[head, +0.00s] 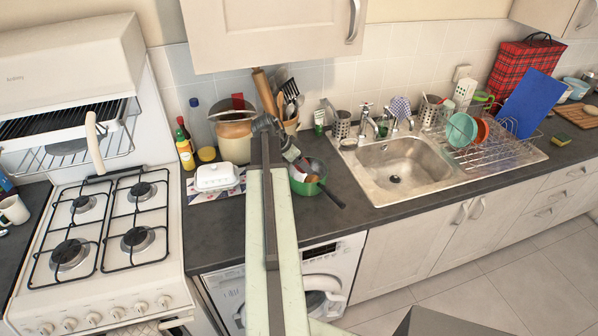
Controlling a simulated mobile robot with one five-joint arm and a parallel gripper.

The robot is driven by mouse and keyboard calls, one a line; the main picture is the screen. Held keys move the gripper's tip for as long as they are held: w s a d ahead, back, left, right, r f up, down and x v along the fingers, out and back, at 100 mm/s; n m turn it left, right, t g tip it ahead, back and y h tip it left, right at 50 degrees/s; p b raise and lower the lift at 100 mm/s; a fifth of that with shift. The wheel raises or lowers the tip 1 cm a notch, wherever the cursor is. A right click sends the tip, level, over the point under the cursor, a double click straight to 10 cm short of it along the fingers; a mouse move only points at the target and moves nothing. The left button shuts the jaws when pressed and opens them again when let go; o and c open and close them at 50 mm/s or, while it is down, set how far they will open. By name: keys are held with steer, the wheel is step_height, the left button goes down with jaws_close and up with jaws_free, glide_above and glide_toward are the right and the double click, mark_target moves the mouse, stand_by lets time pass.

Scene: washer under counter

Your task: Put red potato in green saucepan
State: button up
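No other red potato can be made out. My arm reaches up the middle of the view, and my gripper (289,150) is above and to the left of the saucepan, near the utensil pot. The gripper is dark and small here, and its fingers and any held thing cannot be made out.
A white butter dish (214,177) stands left of my arm. A large crock (233,135) and utensil pot (290,121) stand behind. The gas hob (105,232) is at left, the sink (396,168) at right. Counter between saucepan and sink is clear.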

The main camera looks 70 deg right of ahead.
mark_target(299, 168)
steer(key=shift+w+f+b, duration=0.15)
steer(key=shift+f+b, duration=1.8)
steer(key=shift+f, duration=0.1)
steer(key=o, duration=1.2)
steer(key=shift+c, duration=0.2)
steer(key=shift+w+r+p, duration=0.1)
steer(key=shift+r+p, duration=0.45)
steer(key=p+v, duration=0.9)
steer(key=v, duration=0.2)
steer(key=shift+a+r+p, duration=0.15)
steer(key=shift+a+p, duration=0.05)
steer(key=shift+p, duration=0.1)
steer(key=shift+w, duration=0.1)
